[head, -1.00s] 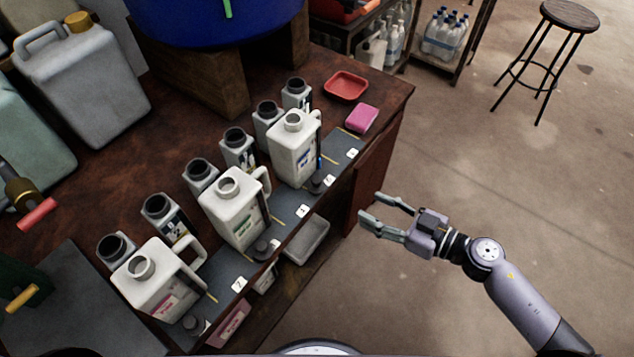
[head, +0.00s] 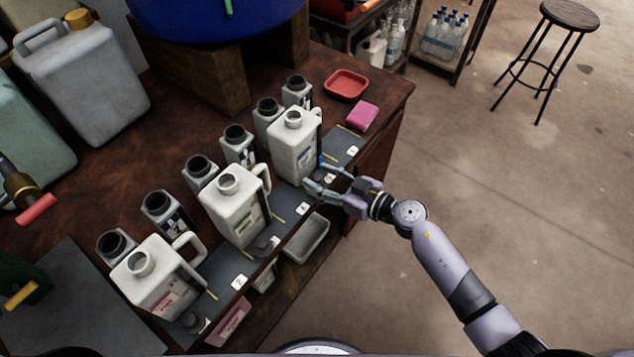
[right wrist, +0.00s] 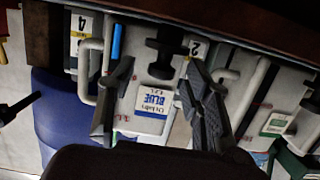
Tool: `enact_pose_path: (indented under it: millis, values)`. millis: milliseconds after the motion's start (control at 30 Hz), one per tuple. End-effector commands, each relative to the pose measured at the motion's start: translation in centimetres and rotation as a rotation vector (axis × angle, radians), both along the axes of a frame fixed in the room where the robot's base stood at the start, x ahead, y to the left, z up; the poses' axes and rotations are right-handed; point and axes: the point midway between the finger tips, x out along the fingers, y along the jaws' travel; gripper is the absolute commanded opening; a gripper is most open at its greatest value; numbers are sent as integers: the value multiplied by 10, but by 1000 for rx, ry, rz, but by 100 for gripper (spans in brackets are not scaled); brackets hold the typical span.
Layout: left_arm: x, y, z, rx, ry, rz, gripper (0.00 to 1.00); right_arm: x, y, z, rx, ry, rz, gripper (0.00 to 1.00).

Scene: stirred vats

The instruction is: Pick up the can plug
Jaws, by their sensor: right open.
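A black can plug (right wrist: 163,52) shows in the right wrist view, standing in front of a white can with a blue label (right wrist: 153,101). In the head view that can (head: 294,145) is the far one of three, and its plug is mostly hidden by my gripper. My right gripper (head: 313,179) is open at the bench edge, its fingers on either side of the plug. In the right wrist view the open fingers (right wrist: 160,66) frame the plug without visible contact. Two more black plugs stand by the middle can (head: 262,247) and the near can (head: 193,321). My left gripper is out of view.
Several small black-mouthed bottles (head: 235,145) line up behind the white cans. A pink sponge (head: 362,115) and a red tray (head: 346,85) lie at the bench's far right corner. A grey bin (head: 307,238) sits below the front edge.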

Motion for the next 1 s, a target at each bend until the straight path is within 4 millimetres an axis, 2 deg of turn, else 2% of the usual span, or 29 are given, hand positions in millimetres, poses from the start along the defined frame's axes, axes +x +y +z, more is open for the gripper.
enact_pose_path:
  millis: [133, 400, 1000]
  values:
    - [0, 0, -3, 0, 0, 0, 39, 9, 13, -4, 1, 2, 1, 46]
    - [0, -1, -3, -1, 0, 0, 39, 10, 14, -4, -1, 1, 0, 45]
    - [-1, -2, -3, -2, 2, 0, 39, 10, 14, -4, 0, 1, 0, 7]
